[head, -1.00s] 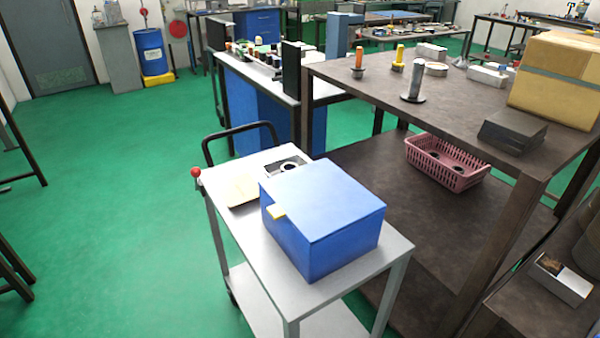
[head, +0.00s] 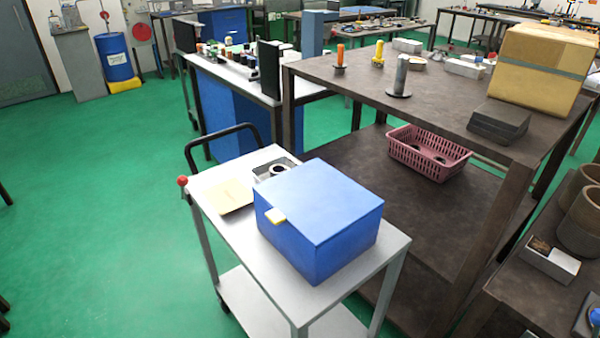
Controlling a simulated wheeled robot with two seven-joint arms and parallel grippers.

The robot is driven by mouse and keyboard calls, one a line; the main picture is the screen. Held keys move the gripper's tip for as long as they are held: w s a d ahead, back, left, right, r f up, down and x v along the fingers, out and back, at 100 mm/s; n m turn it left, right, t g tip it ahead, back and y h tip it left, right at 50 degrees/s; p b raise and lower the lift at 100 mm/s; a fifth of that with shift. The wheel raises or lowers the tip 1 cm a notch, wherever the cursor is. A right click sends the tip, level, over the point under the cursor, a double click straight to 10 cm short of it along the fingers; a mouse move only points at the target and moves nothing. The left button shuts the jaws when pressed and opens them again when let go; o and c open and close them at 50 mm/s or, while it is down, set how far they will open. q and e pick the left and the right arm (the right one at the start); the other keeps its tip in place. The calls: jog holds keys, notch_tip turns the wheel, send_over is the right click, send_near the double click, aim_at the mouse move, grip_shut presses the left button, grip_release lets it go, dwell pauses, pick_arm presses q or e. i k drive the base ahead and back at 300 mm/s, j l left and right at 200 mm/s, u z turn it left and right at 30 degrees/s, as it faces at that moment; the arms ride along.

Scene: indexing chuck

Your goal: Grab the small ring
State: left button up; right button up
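Neither of my grippers is in view. A small pale box (head: 262,177) on the cart, behind the blue box, holds a dark round ring-like part (head: 279,171); the blue box partly hides it. A pink basket (head: 416,167) on the lower shelf of the brown table holds dark ring-like parts (head: 440,161). I cannot tell from here which of these is the small ring.
A grey cart (head: 218,226) carries a blue lidded box (head: 325,205) with a yellow latch and a flat tan piece (head: 233,196). The brown table (head: 440,95) holds upright posts, a cardboard box (head: 541,68) and a dark block (head: 499,122). Green floor is open at left.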

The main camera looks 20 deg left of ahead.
aim_at(276, 169)
jog(key=j+z, duration=0.1)
jog(key=j, duration=0.35)
jog(key=k+j+z, duration=0.1)
jog(key=j, duration=0.3)
jog(key=k+j+z, duration=0.1)
jog(key=j, duration=0.35)
jog(key=k+j+z, duration=0.1)
jog(key=j, duration=0.3)
